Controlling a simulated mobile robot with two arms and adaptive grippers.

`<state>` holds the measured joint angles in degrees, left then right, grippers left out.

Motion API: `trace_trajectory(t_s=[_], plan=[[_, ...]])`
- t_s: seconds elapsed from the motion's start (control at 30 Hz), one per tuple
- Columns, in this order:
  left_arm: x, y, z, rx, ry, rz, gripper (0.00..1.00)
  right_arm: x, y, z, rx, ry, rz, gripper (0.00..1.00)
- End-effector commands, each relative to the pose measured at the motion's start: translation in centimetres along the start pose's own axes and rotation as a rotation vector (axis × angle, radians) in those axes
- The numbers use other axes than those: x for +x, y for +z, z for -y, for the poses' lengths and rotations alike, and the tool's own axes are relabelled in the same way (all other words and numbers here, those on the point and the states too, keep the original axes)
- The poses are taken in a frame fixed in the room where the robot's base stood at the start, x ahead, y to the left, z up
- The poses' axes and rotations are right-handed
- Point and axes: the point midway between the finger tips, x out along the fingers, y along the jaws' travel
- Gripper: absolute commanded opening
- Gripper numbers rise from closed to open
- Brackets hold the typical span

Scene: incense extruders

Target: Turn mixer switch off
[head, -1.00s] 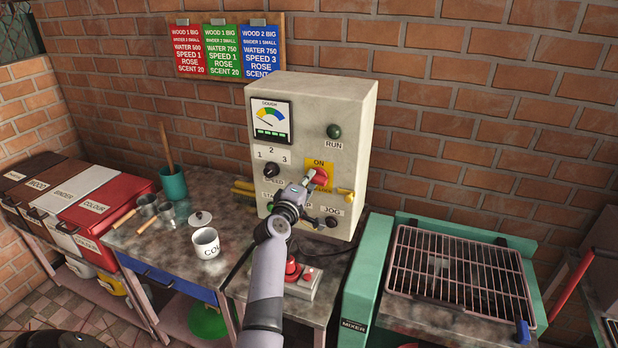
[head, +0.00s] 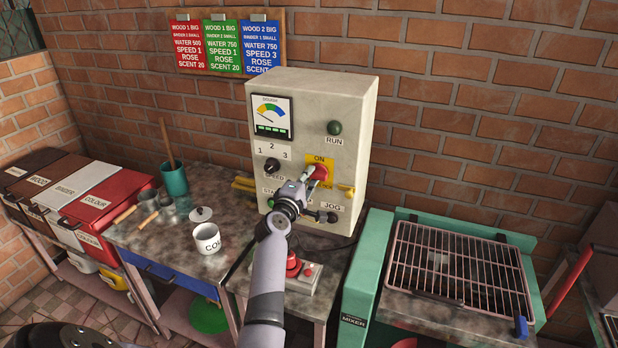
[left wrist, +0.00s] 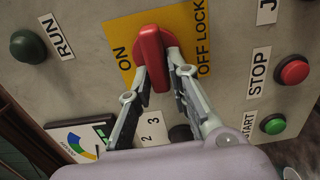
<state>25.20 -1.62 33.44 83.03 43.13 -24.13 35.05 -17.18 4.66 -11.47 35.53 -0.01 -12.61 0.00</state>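The mixer switch (head: 320,171) is a red handle on a yellow plate on the front of the beige control box (head: 352,110). In the left wrist view the red handle (left wrist: 153,58) sits between the ON label and the OFF LOCK label. My left gripper (head: 309,181) reaches the switch from the front. In the left wrist view its two grey fingers (left wrist: 160,70) are drawn in along both sides of the handle and appear to hold it. The fingers hide part of the plate. My right gripper is not in view.
The green RUN (left wrist: 28,46), red STOP (left wrist: 292,71) and green START (left wrist: 273,124) buttons surround the switch. A red-topped button box (head: 300,273) lies below on the table. The green mixer (head: 365,265) with its wire grate (head: 460,268) stands right. A white cup (head: 207,239) stands left.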

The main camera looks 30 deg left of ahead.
Motion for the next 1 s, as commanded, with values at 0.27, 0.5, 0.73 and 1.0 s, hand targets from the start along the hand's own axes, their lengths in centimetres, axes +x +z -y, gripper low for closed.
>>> trace_trajectory(t_s=[0.27,0.5,0.73,1.0], plan=[[0.0,0.0,0.0,0.002,-0.001,0.001,0.35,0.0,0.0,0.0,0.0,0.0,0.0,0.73],[-0.1,0.0,0.0,0.003,-0.001,0.001,0.35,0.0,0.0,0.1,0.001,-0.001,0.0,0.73],[-2.4,0.0,0.1,0.003,-0.001,0.0,0.35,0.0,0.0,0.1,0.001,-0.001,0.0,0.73],[-8.2,0.0,0.2,0.004,-0.002,0.0,0.35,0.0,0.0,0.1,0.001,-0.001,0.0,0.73]])
